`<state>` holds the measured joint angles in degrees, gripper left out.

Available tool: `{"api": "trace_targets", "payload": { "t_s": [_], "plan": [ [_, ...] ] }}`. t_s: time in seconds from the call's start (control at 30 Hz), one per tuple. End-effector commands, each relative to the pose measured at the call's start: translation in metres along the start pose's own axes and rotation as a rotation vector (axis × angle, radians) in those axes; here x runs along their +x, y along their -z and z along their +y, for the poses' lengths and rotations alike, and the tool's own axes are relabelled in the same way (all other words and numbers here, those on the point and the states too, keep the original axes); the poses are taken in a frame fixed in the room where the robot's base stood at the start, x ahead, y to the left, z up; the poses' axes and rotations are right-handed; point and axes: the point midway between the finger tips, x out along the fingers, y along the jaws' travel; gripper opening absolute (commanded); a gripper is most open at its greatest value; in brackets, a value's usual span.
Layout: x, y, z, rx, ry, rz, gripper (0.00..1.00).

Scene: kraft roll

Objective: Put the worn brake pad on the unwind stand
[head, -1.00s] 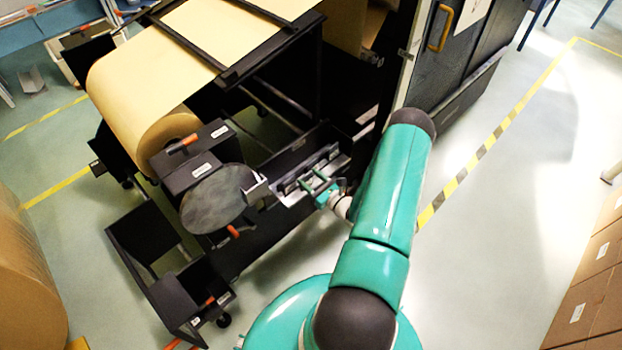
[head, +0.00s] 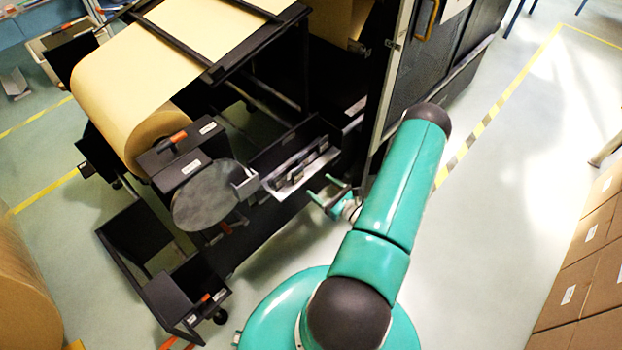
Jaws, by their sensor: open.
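The unwind stand (head: 262,60) is a black frame carrying a large kraft roll (head: 120,95), with a round grey disc (head: 207,197) at its front. A light metal ledge (head: 290,187) sticks out from its front side. A dark, narrow piece (head: 296,173) lies along this ledge; it may be the worn brake pad, but I cannot tell for sure. My gripper (head: 332,190) is open, with its teal fingers just right of the ledge and apart from the dark piece. Nothing shows between the fingers.
A black cart (head: 165,285) with open bins stands at front left. A dark cabinet (head: 430,65) stands behind my arm. Another kraft roll (head: 25,290) is at the left edge, and cardboard boxes (head: 585,255) are at right.

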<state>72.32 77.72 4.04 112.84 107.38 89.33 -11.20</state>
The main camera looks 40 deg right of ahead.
Motion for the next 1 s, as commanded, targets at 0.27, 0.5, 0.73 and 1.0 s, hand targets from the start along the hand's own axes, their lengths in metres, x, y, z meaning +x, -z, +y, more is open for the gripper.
{"api": "trace_targets", "payload": {
  "t_s": [0.27,0.5,0.73,1.0],
  "plan": [
    [-0.023,0.000,0.000,0.000,0.000,-0.001,0.72],
    [-0.010,-0.019,0.006,-0.035,-0.075,-0.002,0.72],
    [0.037,-0.099,0.051,-0.206,-0.429,0.003,0.72],
    [0.063,-0.188,0.133,-0.479,-0.879,0.032,0.72]
  ]
}}
